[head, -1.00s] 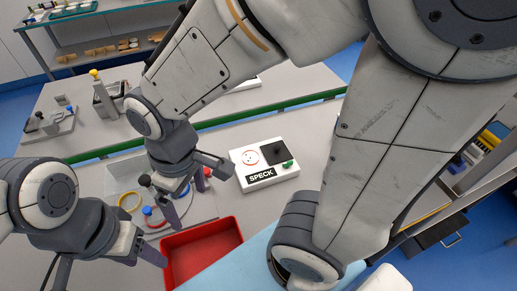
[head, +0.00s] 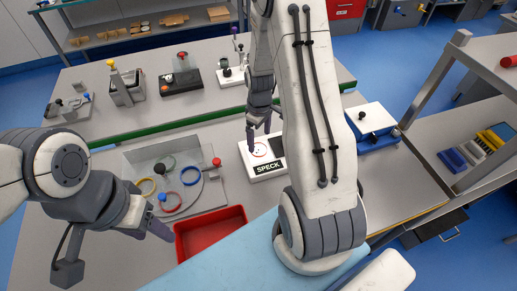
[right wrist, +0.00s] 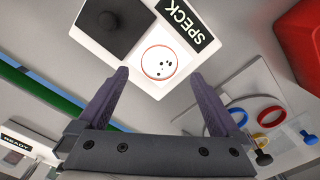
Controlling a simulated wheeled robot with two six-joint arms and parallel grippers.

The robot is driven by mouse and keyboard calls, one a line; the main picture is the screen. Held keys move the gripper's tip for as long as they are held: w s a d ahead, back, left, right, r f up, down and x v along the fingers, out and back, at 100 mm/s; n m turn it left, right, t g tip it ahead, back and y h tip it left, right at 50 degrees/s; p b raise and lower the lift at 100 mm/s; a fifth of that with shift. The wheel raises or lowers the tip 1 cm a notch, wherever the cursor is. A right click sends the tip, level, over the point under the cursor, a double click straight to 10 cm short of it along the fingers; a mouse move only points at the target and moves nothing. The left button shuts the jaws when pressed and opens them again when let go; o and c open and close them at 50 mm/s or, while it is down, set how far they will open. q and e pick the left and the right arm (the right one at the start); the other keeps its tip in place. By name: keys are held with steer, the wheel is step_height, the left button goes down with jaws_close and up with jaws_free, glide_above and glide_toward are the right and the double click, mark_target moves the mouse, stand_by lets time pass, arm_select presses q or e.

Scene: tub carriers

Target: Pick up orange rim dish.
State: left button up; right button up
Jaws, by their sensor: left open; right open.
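The orange rim dish (right wrist: 160,63) is a small round white dish with a thin orange-red rim and several dark specks inside. It lies on the white box labelled SPECK (right wrist: 178,30), beside a dark square with a black knob. In the head view the dish (head: 259,150) is partly visible below my right gripper (head: 259,137). In the right wrist view my right gripper (right wrist: 159,74) is open, its two fingers apart on either side of the dish's near edge, with nothing between them. My left gripper (head: 150,228) is open and away to the left, near the red bin.
A red bin (head: 240,215) stands in front of the SPECK box. A clear tray (head: 130,165) with several coloured rings lies to its left. A white-topped blue box (head: 372,117) stands to the right. A green strip (head: 110,148) crosses the table behind.

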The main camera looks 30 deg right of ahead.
mark_target(259, 149)
steer(key=shift+f+p, duration=0.35)
steer(key=shift+f, duration=0.2)
step_height(259, 149, down, 3)
steer(key=shift+w+f+p, duration=0.1)
steer(key=shift+w+p, duration=0.05)
steer(key=shift+p, duration=0.6)
steer(key=shift+f, duration=0.6)
steer(key=c, duration=1.5)
steer(key=shift+r, duration=0.1)
